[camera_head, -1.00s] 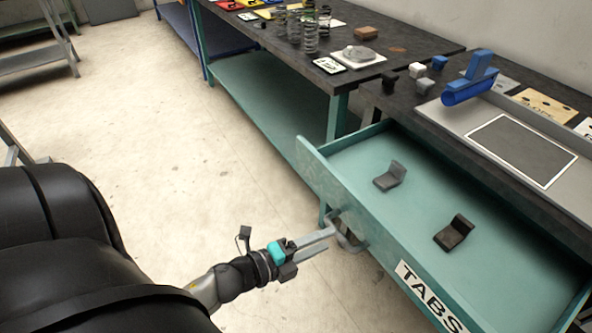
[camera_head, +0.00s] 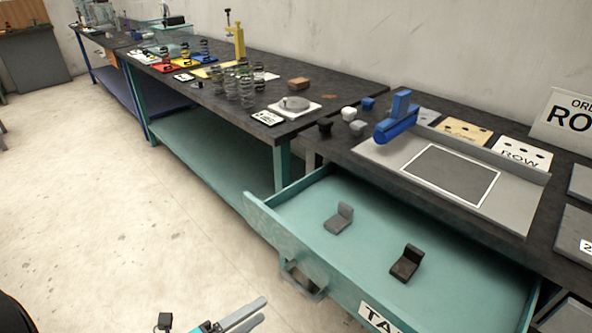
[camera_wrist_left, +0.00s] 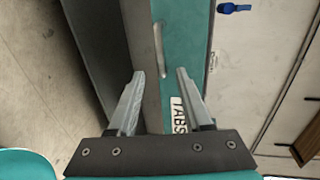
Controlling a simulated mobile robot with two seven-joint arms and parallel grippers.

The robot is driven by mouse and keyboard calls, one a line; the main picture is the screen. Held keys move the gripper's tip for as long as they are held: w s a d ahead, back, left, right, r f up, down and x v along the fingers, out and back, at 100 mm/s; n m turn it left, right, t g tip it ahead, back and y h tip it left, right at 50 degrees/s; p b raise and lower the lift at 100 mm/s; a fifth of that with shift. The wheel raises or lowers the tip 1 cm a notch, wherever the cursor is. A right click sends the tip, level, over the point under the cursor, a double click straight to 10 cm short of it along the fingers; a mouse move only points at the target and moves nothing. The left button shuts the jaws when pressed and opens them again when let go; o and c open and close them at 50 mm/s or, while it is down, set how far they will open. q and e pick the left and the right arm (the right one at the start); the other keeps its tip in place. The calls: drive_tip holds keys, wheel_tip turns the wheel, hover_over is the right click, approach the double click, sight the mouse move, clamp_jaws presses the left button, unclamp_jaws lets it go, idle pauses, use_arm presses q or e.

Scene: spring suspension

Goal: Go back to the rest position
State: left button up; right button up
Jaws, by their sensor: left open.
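My left gripper (camera_head: 257,313) is at the bottom edge of the head view, open and empty, with a gap between its fingers. It is apart from the handle (camera_head: 302,283) of the open teal drawer (camera_head: 290,228), to the lower left of it. In the left wrist view my left gripper (camera_wrist_left: 160,74) shows two spread fingers with nothing between them. The drawer front with its TABS label (camera_wrist_left: 179,115) and the handle (camera_wrist_left: 161,52) lie beyond the fingers. My right gripper is not in view.
A grey tab (camera_head: 339,218) and a black tab (camera_head: 406,262) lie in the drawer. The bench above holds a blue-handled tool (camera_head: 398,118) and a grey tray (camera_head: 520,205). A bench with springs (camera_head: 247,92) stands further back. The floor (camera_head: 110,215) at left is clear.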

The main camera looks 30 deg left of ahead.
use_arm(q)
drive_tip(key=s+a+f+n+g+y, duration=0.1)
drive_tip(key=s+f+n+g+y, duration=0.15)
drive_tip(key=f+n, duration=0.55)
drive_tip(key=s+a+f+n+g+y, duration=0.2)
drive_tip(key=f+n+y, duration=0.15)
drive_tip(key=f, duration=0.95)
drive_tip(key=s+d+f+n+g, duration=0.3)
drive_tip(key=s+f+n+g, duration=0.5)
drive_tip(key=s+f, duration=0.6)
drive_tip(key=shift+s+d, duration=0.15)
drive_tip(key=shift+s, duration=0.6)
